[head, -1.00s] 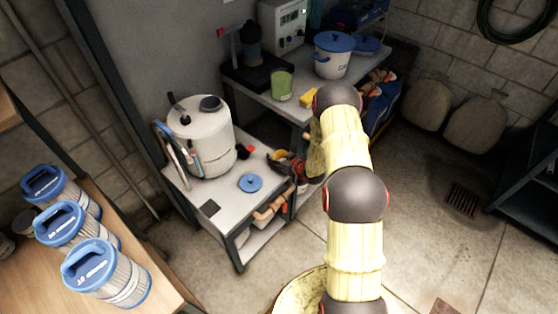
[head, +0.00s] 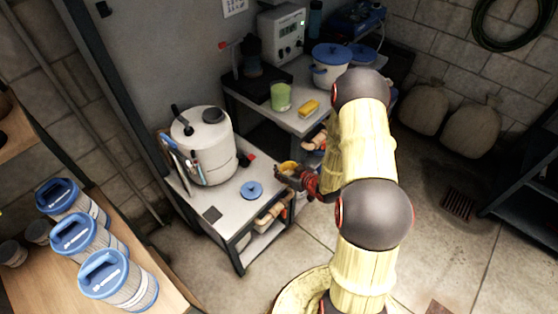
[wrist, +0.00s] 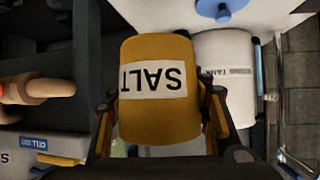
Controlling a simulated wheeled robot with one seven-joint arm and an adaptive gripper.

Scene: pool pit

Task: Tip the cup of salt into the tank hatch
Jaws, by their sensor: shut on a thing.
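The ochre cup (wrist: 158,112) with a white SALT label fills the middle of the wrist view, its lettering upside down there. My gripper (wrist: 160,125) is shut on it, with a finger on each side. In the head view the cup (head: 288,168) and my gripper (head: 297,178) are just right of the low table. The white tank (head: 206,152) stands on that table, left of the cup and apart from it. A dark round hatch (head: 213,115) is on its top; I cannot tell how deep it is. The tank's label (wrist: 226,72) shows partly in the wrist view. The cup's contents are unclear.
A blue lid (head: 251,190) lies on the low table (head: 225,230) before the tank. A green cup (head: 281,96), yellow block (head: 308,108) and lidded white pot (head: 330,68) stand on the rear bench. Filter cartridges (head: 118,283) stand at lower left.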

